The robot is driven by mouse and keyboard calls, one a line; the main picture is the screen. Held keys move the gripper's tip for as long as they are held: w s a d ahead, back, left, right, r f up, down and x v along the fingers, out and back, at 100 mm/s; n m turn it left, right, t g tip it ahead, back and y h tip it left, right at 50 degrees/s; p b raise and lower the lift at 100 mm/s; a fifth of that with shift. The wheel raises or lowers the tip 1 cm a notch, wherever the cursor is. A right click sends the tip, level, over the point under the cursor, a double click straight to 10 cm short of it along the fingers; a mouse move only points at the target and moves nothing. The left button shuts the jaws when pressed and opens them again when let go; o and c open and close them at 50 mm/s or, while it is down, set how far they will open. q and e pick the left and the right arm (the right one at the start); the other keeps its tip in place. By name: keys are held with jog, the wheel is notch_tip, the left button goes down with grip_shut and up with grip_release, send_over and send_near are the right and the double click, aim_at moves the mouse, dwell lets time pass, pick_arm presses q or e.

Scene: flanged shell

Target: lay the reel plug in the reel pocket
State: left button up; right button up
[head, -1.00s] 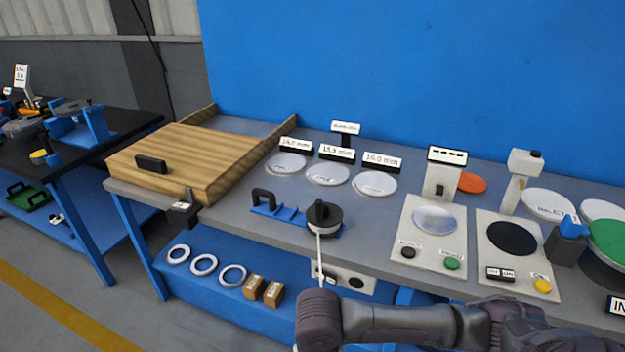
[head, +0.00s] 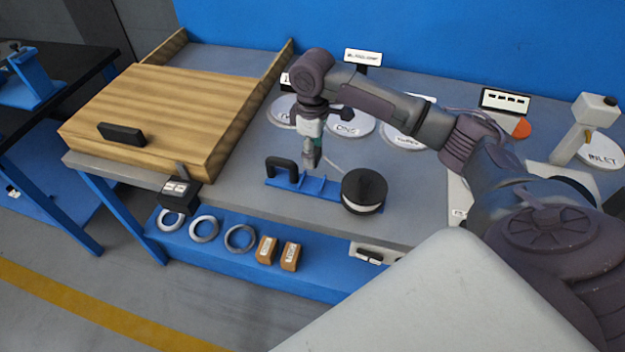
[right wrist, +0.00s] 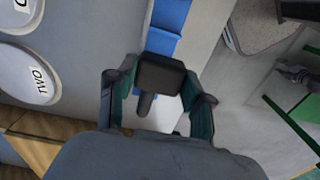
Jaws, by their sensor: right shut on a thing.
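My right gripper (head: 312,160) hangs over the blue holder (head: 325,192), just right of its black handle (head: 281,167). It is shut on the reel plug, a small piece mostly hidden by the fingers in the head view. A thin pale cord (head: 337,163) runs from the fingers to the black reel (head: 366,185) at the holder's right end. In the right wrist view a dark block with a short stem (right wrist: 160,73) shows between the fingers, with the blue holder (right wrist: 168,25) beyond it. I cannot tell the reel pocket apart. My left gripper is not in view.
A wooden board (head: 170,110) lies at the left of the bench. White labelled discs (head: 352,124) stand behind the gripper, partly covered by my arm. Rings (head: 204,229) and small boxes (head: 290,256) lie on the shelf below. Bare bench lies in front of the holder.

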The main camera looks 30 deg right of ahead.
send_over(312, 185)
notch_tip(312, 185, down, 6)
jog(key=shift+w+d+r, duration=0.1)
jog(key=shift+r, duration=0.15)
jog(key=shift+f+p, duration=0.4)
jog(key=shift+f, duration=1.55)
jog(key=o, duration=1.2)
jog(key=shift+o, duration=0.2)
notch_tip(312, 185, up, 12)
jog(key=shift+r+b, duration=0.1)
jog(key=shift+b, duration=0.25)
